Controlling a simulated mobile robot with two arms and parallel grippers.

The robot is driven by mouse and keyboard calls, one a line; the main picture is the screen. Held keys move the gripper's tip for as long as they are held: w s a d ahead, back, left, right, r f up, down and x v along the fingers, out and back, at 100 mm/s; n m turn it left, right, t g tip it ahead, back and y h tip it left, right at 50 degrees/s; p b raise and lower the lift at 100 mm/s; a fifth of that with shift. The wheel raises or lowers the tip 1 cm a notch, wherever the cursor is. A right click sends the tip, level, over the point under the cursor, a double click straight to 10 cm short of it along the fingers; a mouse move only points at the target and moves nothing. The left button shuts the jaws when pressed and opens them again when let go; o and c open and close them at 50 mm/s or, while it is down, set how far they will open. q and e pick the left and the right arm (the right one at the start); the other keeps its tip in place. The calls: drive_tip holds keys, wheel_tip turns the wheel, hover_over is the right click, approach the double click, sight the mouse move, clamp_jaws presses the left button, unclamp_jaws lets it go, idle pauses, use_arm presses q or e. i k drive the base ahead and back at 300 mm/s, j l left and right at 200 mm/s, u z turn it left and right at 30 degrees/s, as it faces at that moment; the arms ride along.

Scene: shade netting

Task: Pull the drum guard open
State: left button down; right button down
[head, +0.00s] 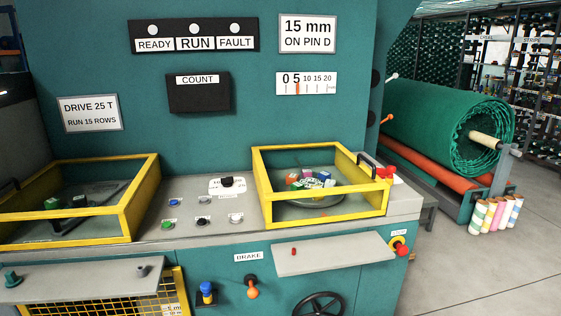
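A yellow mesh panel (100,309) shows at the lower left, under a grey shelf, and is cut off by the bottom edge. It has a small white label, partly out of view. Two yellow-framed clear covers sit on the machine's counter: a left cover (128,208) and a right cover (327,219). The left one has a black handle (9,187) at its left, and the right one has a black handle (366,160) at its right. No label I can read says which is the drum guard. Neither of my grippers is in view.
Grey shelves (70,287) and (335,258) jut out from the machine front. An orange-knobbed brake lever (252,288), a blue knob (207,290), a black handwheel (318,305) and a red stop button (400,247) are below the counter. Open floor (480,275) lies right.

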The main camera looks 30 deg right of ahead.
sight(380, 183)
drive_tip(key=i+l, duration=0.1)
drive_tip(key=l, duration=0.85)
drive_tip(key=i+l, duration=0.1)
drive_tip(key=l, duration=0.9)
drive_tip(key=l+u, duration=0.1)
drive_tip(key=l, duration=0.85)
drive_tip(key=i, duration=0.05)
